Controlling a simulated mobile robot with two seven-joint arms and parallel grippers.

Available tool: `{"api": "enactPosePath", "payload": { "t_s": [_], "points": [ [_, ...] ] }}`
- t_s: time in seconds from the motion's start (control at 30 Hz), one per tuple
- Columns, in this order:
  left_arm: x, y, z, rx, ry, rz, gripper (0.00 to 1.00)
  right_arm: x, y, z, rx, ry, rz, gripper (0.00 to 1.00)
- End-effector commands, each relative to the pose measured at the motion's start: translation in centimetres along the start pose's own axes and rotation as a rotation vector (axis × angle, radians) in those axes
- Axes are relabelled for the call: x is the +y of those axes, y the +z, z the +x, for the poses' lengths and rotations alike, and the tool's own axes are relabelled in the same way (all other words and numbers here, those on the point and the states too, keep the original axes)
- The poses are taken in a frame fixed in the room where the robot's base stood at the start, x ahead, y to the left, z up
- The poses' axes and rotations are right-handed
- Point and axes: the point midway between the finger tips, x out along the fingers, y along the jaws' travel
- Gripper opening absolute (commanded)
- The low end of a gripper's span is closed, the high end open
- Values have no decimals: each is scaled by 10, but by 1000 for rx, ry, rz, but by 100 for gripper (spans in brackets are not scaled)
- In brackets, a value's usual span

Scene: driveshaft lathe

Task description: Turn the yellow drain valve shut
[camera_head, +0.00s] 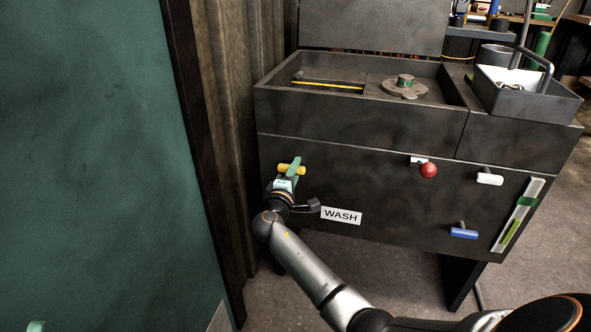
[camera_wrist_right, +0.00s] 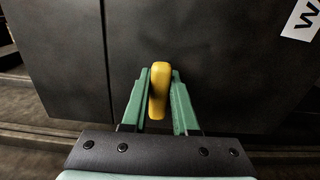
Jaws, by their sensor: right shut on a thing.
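The yellow drain valve (camera_head: 284,168) is on the front of the dark wash cabinet, at its left end. Its handle lies roughly level across the panel in the head view. My right gripper (camera_head: 293,170) is at the valve, with its green fingers on it. In the right wrist view the yellow handle (camera_wrist_right: 158,92) sits between the two fingers, which are shut on it, one on each side. The fingers and wrist hide part of the valve. A small light-green tip (camera_head: 36,327) at the bottom left edge looks like my left gripper; its fingers are mostly out of frame.
The cabinet front also carries a red knob (camera_head: 428,170), a white handle (camera_head: 489,179), a blue handle (camera_head: 464,232) and a WASH label (camera_head: 341,215). A grey basket (camera_head: 528,98) stands on top at right. A green panel (camera_head: 90,150) fills the left.

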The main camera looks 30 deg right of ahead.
Motion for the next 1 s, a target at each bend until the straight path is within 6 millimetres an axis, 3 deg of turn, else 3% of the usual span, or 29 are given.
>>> {"api": "enactPosePath", "payload": {
  "t_s": [0.63, 0.67, 0.9, 1.0],
  "points": [
    [0, 0, 0, -1, 0, 2, 50, 1, 0, 1, 1, 1, 50, 0],
    [0, 0, 0, -1, 0, 2, 50, 1, 0, 1, 1, 1, 50, 31],
    [0, 0, 0, -1, 0, 2, 50, 0, 0, 0, 1, 1, 47, 57],
    [0, 0, 0, -1, 0, 2, 50, 0, 0, 0, 0, 1, 46, 57]
  ]
}}
